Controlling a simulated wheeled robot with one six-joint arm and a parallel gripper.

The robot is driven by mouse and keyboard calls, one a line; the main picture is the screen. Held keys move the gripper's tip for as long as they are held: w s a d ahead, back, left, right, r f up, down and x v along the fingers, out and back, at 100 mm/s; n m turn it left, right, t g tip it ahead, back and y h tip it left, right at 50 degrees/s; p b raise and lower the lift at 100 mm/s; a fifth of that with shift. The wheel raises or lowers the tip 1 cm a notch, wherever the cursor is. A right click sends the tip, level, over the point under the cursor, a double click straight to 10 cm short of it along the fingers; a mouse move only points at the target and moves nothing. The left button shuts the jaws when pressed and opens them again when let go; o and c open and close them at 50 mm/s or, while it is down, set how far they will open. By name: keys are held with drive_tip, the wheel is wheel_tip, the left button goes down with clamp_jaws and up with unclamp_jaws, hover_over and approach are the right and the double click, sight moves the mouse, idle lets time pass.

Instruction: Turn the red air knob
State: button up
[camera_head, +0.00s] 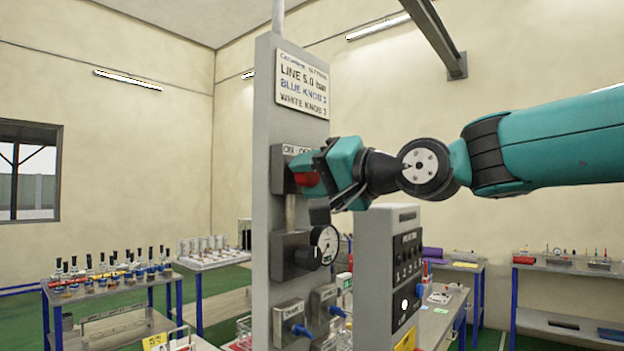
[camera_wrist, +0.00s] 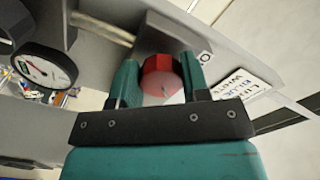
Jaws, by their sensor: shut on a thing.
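The red air knob (camera_wrist: 160,78) sits on a grey valve block on the upright grey panel (camera_head: 262,120). In the wrist view my gripper (camera_wrist: 158,82) has one teal finger on each side of the knob, shut on it. In the head view my gripper (camera_head: 312,178) reaches the panel from the right, and only part of the red knob (camera_head: 306,179) shows past the fingers. An ON/OFF label (camera_head: 294,150) is just above the knob.
A round pressure gauge (camera_head: 326,244) is below the knob, and blue knobs (camera_head: 300,330) are lower on the panel. A grey control box (camera_head: 388,265) stands right of the panel, under my arm. A sign (camera_head: 302,84) is above. Benches with small parts stand behind.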

drive_tip(key=n+b, duration=0.1)
drive_tip(key=b, duration=0.1)
drive_tip(key=n+b, duration=0.2)
drive_tip(key=shift+d+f+n, duration=0.1)
drive_tip(key=shift+f+n, duration=0.2)
drive_tip(key=shift+f, duration=0.05)
drive_tip(key=n+b, duration=0.4)
drive_tip(key=shift+w+n+b, duration=0.1)
drive_tip(key=shift+n+b, duration=0.2)
drive_tip(key=n+b, duration=0.1)
drive_tip(key=n, duration=0.1)
drive_tip(key=n+b, duration=0.2)
drive_tip(key=shift+w+d+r+n, duration=0.1)
drive_tip(key=shift+d+r+n, duration=0.05)
drive_tip(key=shift+n, duration=0.15)
drive_tip(key=n+b, duration=0.1)
drive_tip(key=n, duration=0.1)
drive_tip(key=n+b, duration=0.1)
drive_tip(key=n, duration=0.1)
drive_tip(key=shift+r+n, duration=0.2)
drive_tip(key=shift+n, duration=0.1)
drive_tip(key=o, duration=0.9)
drive_tip(key=shift+w, duration=0.1)
drive_tip(key=shift+d, duration=0.1)
